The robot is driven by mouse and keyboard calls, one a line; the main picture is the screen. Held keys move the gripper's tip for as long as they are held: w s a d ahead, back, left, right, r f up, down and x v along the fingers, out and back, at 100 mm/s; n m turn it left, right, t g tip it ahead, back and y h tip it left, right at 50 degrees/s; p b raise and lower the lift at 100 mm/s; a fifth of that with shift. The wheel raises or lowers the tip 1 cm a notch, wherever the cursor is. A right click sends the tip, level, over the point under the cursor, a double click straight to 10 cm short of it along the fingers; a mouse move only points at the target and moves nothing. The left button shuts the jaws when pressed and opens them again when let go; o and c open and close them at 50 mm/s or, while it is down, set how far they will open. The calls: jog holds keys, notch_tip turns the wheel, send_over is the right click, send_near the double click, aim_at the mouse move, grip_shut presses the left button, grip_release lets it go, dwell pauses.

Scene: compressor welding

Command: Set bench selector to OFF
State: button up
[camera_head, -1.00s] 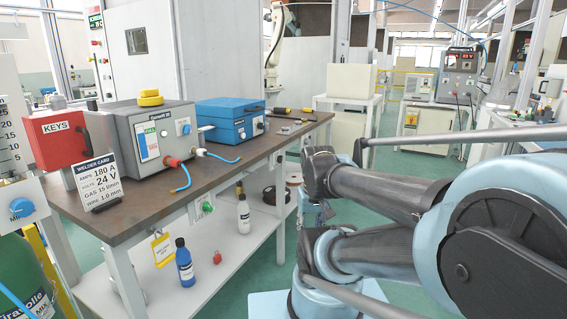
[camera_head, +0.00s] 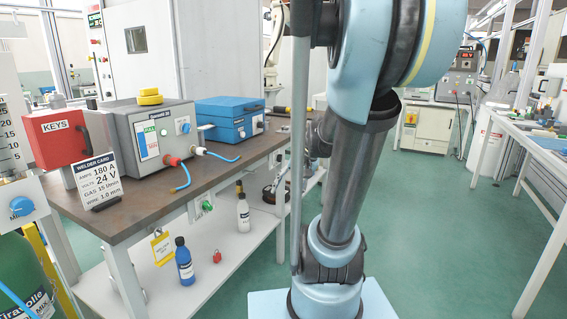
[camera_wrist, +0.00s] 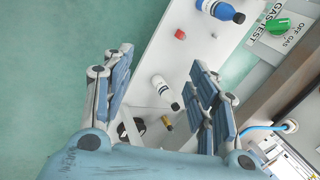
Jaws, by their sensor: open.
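The bench selector is a green knob (camera_wrist: 283,27) at the upper right of the wrist view, on a white plate (camera_wrist: 268,42) lettered "OFF", "GAS" and "GAS TEST". In the head view I cannot make out my gripper; my arm stands upright right of the bench.
The bench (camera_head: 150,205) carries a red key box (camera_head: 58,138), a grey welder (camera_head: 150,138) and a blue case (camera_head: 228,118). On its lower shelf (camera_head: 215,270) are a blue bottle (camera_head: 185,262), a white bottle (camera_head: 243,214) and a red padlock (camera_head: 217,256).

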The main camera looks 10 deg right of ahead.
jog(key=w+r+m+t+y, duration=0.1)
jog(key=w+r+m+y, duration=0.15)
jog(key=w, duration=0.85)
jog(key=m+t+y, duration=0.7)
send_near(280, 158)
jog(key=x, duration=0.8)
jog(key=shift+w+f, duration=0.25)
jog(key=shift+w, duration=0.1)
jog(key=shift+d, duration=0.2)
jog(key=shift+c, duration=0.3)
jog(key=c, duration=1)
